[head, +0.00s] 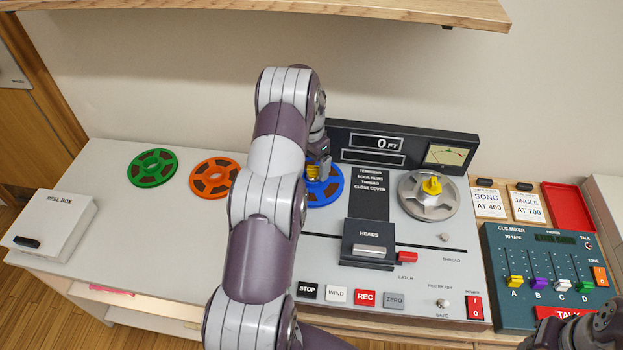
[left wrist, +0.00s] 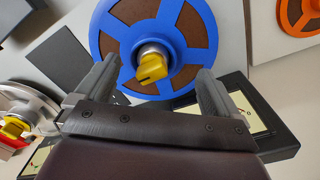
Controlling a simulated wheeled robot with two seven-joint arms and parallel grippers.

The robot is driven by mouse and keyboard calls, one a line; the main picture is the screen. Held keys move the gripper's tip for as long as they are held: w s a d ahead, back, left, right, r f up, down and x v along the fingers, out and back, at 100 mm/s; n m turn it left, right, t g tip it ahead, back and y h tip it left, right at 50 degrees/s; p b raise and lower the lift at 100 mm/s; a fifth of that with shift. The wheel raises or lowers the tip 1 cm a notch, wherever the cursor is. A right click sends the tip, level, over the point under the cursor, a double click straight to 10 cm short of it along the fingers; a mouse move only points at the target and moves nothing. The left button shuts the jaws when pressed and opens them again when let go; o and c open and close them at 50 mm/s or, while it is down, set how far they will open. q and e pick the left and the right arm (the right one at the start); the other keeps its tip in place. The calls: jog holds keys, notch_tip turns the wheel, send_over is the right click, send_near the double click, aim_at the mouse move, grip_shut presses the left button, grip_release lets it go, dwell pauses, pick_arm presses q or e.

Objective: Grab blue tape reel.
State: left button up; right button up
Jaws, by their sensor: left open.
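The blue tape reel (head: 337,185) lies on the left side of the tape deck, partly hidden behind my left arm in the head view. The left wrist view shows the reel (left wrist: 108,45) with brown tape windows and a yellow knob (left wrist: 152,68) on a metal hub at its centre. My left gripper (head: 318,163) is over the reel. Its two fingers (left wrist: 156,88) are apart, one on each side of the knob in that view, with nothing held. I cannot tell whether they touch the reel. Part of my right arm shows at the lower right corner; its fingers cannot be made out.
A green reel (head: 152,168) and an orange reel (head: 214,177) lie left on the white counter. The deck also bears a silver reel (head: 429,203) with a yellow knob and a heads cover (head: 368,236). A reel box (head: 55,226) stands far left, a cue mixer (head: 535,262) right. A wooden shelf (head: 400,8) overhangs.

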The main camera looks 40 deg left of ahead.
pick_arm(q)
jog(key=f, duration=0.1)
jog(key=d+f, duration=0.1)
jog(key=shift+d+f+p, duration=0.1)
jog(key=shift+f+p, duration=0.2)
jog(key=shift+f, duration=0.35)
jog(key=shift+a+f, duration=0.15)
jog(key=shift+a, duration=0.1)
jog(key=shift+w+d, duration=0.1)
jog(key=c, duration=1.4)
